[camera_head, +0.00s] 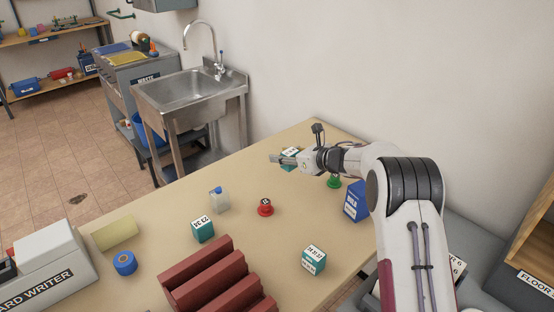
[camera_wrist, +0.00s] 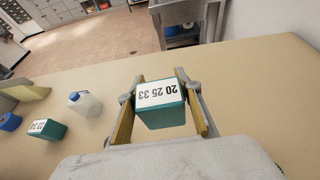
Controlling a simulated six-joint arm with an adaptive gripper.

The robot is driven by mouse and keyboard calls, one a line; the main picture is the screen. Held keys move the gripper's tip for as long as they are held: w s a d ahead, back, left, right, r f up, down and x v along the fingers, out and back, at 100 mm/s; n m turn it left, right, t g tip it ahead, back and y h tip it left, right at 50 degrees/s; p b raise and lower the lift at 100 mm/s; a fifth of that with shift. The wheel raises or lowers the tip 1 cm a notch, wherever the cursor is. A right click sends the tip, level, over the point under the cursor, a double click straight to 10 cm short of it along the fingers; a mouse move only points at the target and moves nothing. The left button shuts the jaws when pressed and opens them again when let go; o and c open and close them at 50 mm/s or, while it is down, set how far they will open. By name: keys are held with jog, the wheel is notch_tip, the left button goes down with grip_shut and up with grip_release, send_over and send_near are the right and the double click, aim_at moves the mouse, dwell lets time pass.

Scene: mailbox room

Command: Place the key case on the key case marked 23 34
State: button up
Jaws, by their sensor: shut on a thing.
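My gripper (camera_wrist: 167,108) is shut on a teal key case (camera_wrist: 162,117) with a white label, which reads 20 25 33 upside down in the wrist view. In the head view my gripper (camera_head: 288,159) is at the table's far right part and the held case (camera_head: 291,152) is partly hidden by it. The teal key case marked 23 34 (camera_head: 203,231) stands on the table, left of and nearer than my gripper. It also shows at the left in the wrist view (camera_wrist: 46,129). The two cases are well apart.
Another teal key case (camera_head: 314,261) stands nearer, beside a dark red stepped rack (camera_head: 215,278). A white bottle with a blue cap (camera_head: 219,200) and a red round item (camera_head: 265,207) stand near the marked case. A blue box (camera_head: 356,202) stands at right. A blue roll (camera_head: 124,263) lies left.

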jog(key=s+a+r+n+g+y, duration=0.1)
jog(key=s+a+r, duration=0.3)
jog(key=a, duration=0.5)
jog(key=s+a+r+n+g+y, duration=0.1)
jog(key=s+a+r+n, duration=0.15)
jog(key=s+a, duration=0.4)
jog(key=s+a+g, duration=0.2)
jog(key=s+a, duration=0.7)
jog(key=s, duration=0.2)
jog(key=shift+s, duration=0.3)
jog(key=shift+f, duration=0.1)
notch_tip(320, 180, down, 6)
jog(key=shift+f, duration=0.15)
